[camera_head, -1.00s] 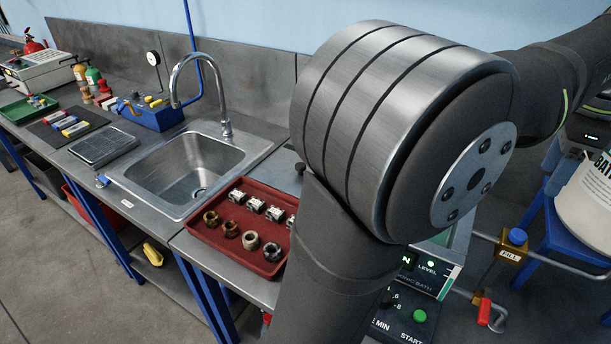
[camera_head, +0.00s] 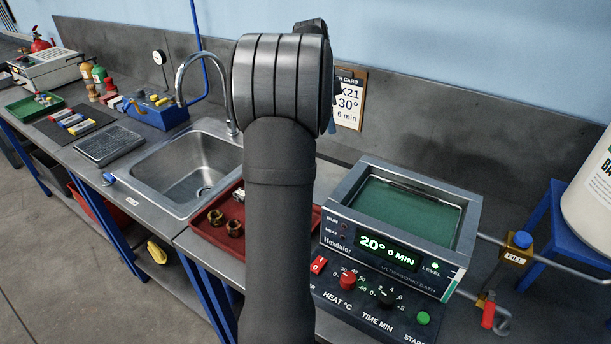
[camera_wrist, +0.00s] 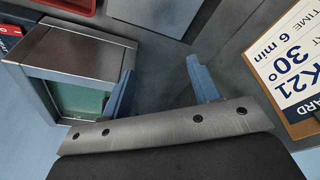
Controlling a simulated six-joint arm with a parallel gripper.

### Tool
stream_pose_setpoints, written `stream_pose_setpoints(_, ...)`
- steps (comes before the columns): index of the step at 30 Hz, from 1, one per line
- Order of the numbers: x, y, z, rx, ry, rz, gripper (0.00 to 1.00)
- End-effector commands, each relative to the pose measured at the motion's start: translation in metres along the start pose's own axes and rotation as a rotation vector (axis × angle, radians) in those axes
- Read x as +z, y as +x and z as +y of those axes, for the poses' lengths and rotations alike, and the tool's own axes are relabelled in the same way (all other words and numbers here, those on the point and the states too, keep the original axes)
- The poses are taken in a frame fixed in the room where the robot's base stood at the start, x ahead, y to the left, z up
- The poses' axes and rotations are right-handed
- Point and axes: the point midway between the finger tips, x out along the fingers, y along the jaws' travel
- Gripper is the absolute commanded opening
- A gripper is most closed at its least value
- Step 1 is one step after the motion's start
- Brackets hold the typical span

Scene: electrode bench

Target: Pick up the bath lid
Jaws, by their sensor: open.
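I do not see the bath lid for certain. A flat pale-grey metal plate (camera_wrist: 162,12) at the top edge of the wrist view may be it. The ultrasonic bath (camera_head: 350,207) stands uncovered in the head view, with green liquid inside. It also shows at the left of the wrist view (camera_wrist: 75,48). My gripper (camera_wrist: 160,68) is open and empty, its blue fingers wide apart. The left finger overlaps the bath's edge in the picture; contact cannot be told. In the head view my arm hides most of the gripper and the bench behind it.
A red tray (camera_head: 207,246) with small parts sits left of the bath, partly behind my arm. A sink (camera_head: 190,178) with a tall tap lies farther left. A card (camera_head: 349,100) is at the back wall. A fill valve (camera_head: 522,240) and white drum (camera_head: 592,190) stand right.

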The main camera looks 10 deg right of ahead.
Motion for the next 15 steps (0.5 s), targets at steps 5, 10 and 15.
stream_pose_setpoints(5, 0.078, -0.003, -0.027, -0.032, -0.095, 0.031, 0.56)
stream_pose_setpoints(10, 0.109, -0.003, -0.034, -0.045, -0.129, 0.043, 0.56)
stream_pose_setpoints(15, 0.111, 0.017, -0.035, -0.043, -0.132, 0.045, 0.56)
